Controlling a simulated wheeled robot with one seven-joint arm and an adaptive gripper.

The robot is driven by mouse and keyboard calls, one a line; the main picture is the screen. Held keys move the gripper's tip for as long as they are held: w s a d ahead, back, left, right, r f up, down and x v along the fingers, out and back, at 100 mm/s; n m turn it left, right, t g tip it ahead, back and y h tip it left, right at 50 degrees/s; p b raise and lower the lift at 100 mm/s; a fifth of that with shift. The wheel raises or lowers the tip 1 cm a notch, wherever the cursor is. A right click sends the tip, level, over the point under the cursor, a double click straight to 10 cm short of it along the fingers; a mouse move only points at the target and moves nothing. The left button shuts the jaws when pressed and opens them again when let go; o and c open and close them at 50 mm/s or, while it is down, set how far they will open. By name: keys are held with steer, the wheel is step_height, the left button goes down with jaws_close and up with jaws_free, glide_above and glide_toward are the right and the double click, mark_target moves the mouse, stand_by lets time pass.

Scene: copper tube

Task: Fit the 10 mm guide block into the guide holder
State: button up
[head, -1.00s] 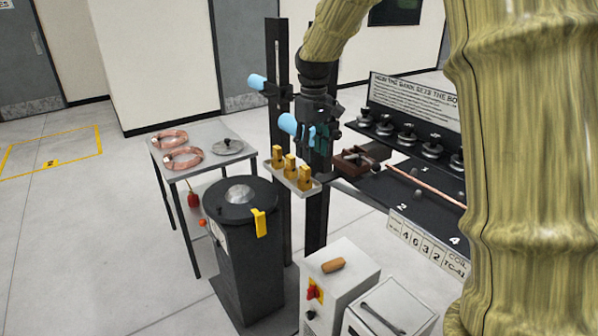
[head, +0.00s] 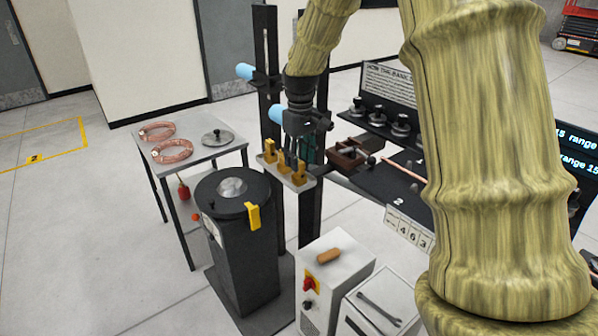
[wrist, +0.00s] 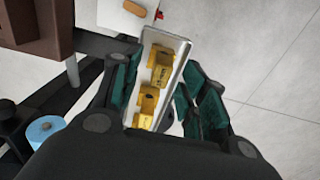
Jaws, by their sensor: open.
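Several yellow guide blocks stand on a narrow pale tray (head: 290,178) fixed near the black posts. One block (head: 270,151) is at the tray's left end and another (head: 300,174) at its right end. My gripper (head: 292,152) points down over the tray, its fingers partly hiding the blocks. In the wrist view the fingers are apart, one on each side of the tray, with a block (wrist: 160,66) and a nearer one (wrist: 148,105) showing between them. Their size marks are too small to read. I cannot tell for sure which part is the guide holder.
A brown clamp-like block (head: 346,155) stands right of my gripper, by a copper tube (head: 405,172) on a dark bench. Blue-ended rollers (head: 276,114) stick out from the posts. A black drum stand (head: 235,200) and white boxes (head: 335,275) stand in front.

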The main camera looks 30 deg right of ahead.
mark_target(299, 173)
steer(key=shift+f+p, duration=0.55)
steer(key=shift+f, duration=1.3)
steer(key=shift+a, duration=0.1)
jaws_close()
